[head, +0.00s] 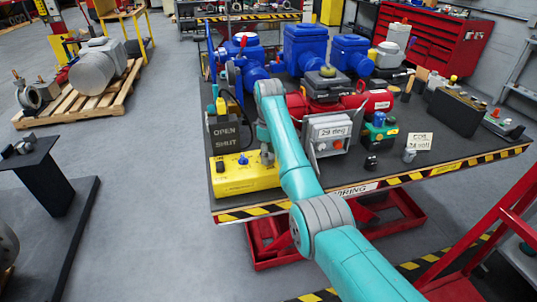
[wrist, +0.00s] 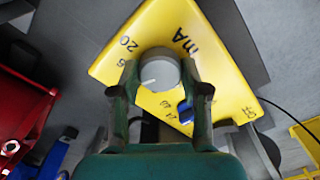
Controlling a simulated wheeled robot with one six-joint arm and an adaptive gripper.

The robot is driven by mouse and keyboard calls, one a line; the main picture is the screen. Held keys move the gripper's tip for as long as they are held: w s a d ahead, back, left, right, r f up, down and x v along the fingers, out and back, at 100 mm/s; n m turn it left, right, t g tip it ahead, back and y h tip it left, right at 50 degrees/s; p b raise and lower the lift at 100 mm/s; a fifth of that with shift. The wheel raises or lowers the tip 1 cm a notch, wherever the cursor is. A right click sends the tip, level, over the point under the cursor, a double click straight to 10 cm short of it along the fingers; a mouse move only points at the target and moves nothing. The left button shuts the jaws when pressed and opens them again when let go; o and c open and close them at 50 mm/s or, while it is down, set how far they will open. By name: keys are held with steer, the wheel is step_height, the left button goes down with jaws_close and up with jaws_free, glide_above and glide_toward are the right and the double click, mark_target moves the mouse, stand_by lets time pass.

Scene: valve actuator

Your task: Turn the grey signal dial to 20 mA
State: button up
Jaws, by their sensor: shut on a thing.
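The yellow signal box (head: 240,184) sits at the front left corner of the workbench. My gripper (head: 267,158) reaches down onto its right part and hides the grey dial there in the head view. In the wrist view the grey signal dial (wrist: 158,72) is round and sits between the two fingers of my gripper (wrist: 157,88), which are shut on its sides. A short white mark on the dial's face points to the lower left. The printed "20" is up and left of the dial, and "mA" is up and right.
A blue knob (head: 243,159) is beside my gripper on the box; it also shows in the wrist view (wrist: 186,111). A dark OPEN/SHUT panel (head: 225,137) stands behind the box. A grey display unit reading "29 deg" (head: 327,133) stands right of my arm.

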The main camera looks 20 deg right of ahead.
steer(key=m, duration=1.2)
stand_by(0.6)
steer(key=o, duration=1.1)
steer(key=shift+o, duration=0.2)
